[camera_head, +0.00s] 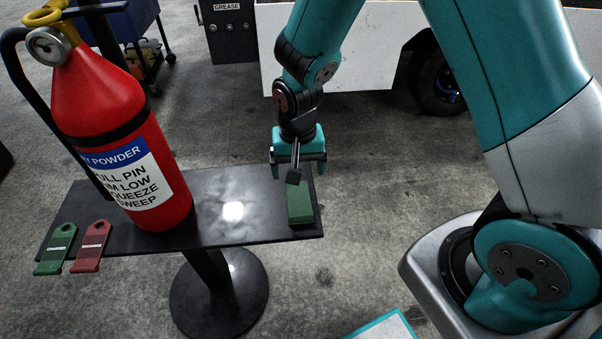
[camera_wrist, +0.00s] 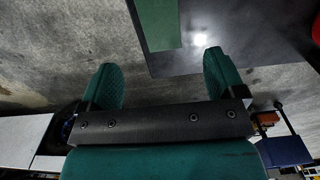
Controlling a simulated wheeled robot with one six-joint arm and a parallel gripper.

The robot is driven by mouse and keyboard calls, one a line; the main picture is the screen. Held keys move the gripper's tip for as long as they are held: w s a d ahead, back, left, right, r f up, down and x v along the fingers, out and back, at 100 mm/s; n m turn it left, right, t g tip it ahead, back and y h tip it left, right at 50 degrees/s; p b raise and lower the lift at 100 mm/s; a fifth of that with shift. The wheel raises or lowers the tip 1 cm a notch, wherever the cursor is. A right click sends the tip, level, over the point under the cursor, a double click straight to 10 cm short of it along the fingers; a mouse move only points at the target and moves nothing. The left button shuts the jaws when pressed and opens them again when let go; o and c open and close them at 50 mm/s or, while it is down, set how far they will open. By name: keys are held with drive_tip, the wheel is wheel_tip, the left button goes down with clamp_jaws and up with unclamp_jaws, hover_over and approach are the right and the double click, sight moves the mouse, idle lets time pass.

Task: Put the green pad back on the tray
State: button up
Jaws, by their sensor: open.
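The green pad (camera_head: 301,208) is a flat green block lying at the right end of a dark table top (camera_head: 255,222). It also shows between and beyond the fingertips in the wrist view (camera_wrist: 159,24). My gripper (camera_head: 298,177) is open and empty, its teal fingers (camera_wrist: 162,68) spread apart, over the far side of the pad. The pad is not between the jaws. A pale surface with a teal rim (camera_head: 385,327) is cut off at the bottom edge of the head view; I cannot tell whether it is the tray.
A red fire extinguisher (camera_head: 125,135) stands on the table's left part. A green tag (camera_head: 56,249) and a red tag (camera_head: 91,247) lie at its left end. The table's middle is clear. A white vehicle (camera_head: 375,45) and a blue cart (camera_head: 130,30) stand behind.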

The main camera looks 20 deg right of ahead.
drive_tip(key=s+a+r+n+y, duration=0.2)
drive_tip(key=s+r+n, duration=0.3)
drive_tip(key=s+r, duration=0.4)
drive_tip(key=s+a+r+n+y, duration=0.2)
drive_tip(key=s+r+n, duration=0.3)
drive_tip(key=s+r, duration=0.4)
wheel_tip(320, 180, up, 4)
drive_tip(key=shift+s+a+r+n, duration=0.2)
drive_tip(key=shift+n, duration=0.2)
